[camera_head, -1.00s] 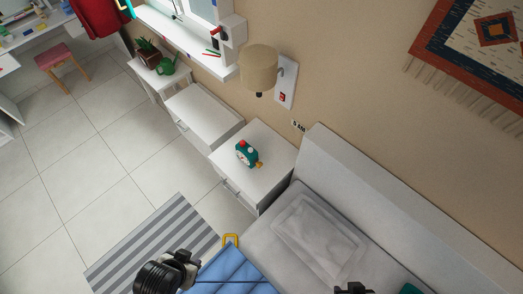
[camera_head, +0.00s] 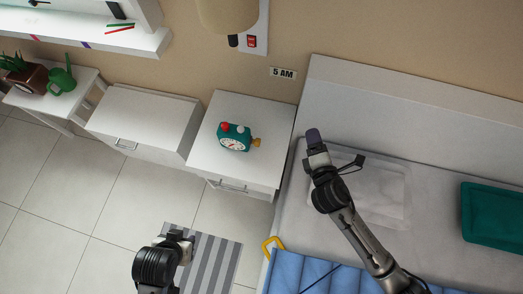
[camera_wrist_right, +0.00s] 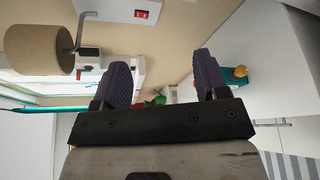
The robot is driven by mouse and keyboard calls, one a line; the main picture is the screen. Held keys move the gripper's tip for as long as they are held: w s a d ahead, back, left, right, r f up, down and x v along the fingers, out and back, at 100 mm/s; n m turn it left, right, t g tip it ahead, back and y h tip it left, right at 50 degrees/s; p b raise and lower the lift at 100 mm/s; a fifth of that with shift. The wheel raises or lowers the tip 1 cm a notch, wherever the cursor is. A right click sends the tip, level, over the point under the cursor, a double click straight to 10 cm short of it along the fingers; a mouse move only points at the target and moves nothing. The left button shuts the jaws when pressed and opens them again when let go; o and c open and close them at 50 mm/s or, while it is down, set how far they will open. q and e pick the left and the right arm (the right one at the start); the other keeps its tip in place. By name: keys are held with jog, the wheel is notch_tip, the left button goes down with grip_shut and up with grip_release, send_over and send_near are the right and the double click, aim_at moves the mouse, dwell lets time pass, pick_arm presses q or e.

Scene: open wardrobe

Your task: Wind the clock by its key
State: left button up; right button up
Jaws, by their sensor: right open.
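The clock (camera_head: 235,137) is teal with a white face and red parts on top. It stands on a white nightstand (camera_head: 218,165) in the head view. Its gold key (camera_head: 256,142) sticks out from its right side. My right gripper (camera_head: 314,137) is to the right of the clock, over the bed's pillow end, apart from the key. In the wrist view my right gripper (camera_wrist_right: 160,72) is open and empty. The clock (camera_wrist_right: 229,78) and key (camera_wrist_right: 240,71) show beyond its right finger, partly hidden. My left arm's end (camera_head: 178,242) is at the lower left; its fingers are unclear.
A wall lamp (camera_head: 228,14) hangs above the nightstand, near a "5 AM" sign (camera_head: 283,73). The bed headboard (camera_head: 400,105) rises behind my right arm. A white cabinet (camera_head: 145,115) and a plant table (camera_head: 85,87) stand left. The nightstand top around the clock is clear.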

jog(key=w+a+f+n+t+y+b, duration=0.1)
jog(key=w+a+f+n+y+b, duration=0.15)
jog(key=f+n+b, duration=0.3)
jog(key=w+a+f+n+y+b, duration=0.1)
jog(key=w+f+n+y+b, duration=0.1)
jog(key=f+n+y+b, duration=0.3)
jog(key=n+g+y+b, duration=0.4)
jog(key=n+g+b, duration=0.4)
jog(key=n+b, duration=1.25)
send_near(259, 143)
jog(key=w+a+f+n, duration=0.1)
jog(key=w+a, duration=0.1)
jog(key=w+a+f+n+p, duration=0.1)
jog(key=a, duration=0.1)
jog(key=w+a+f+n, duration=0.1)
jog(key=w+a+n, duration=0.1)
jog(key=shift+w+a+f, duration=0.3)
jog(key=shift+w+a, duration=0.05)
pick_arm(q)
notch_tip(259, 143, down, 33)
jog(key=shift+d, duration=0.2)
pick_arm(e)
jog(key=shift+w+a, duration=0.4)
jog(key=shift+a, duration=0.15)
pick_arm(q)
jog(key=shift+r, duration=0.1)
pick_arm(e)
jog(key=shift+c, duration=0.2)
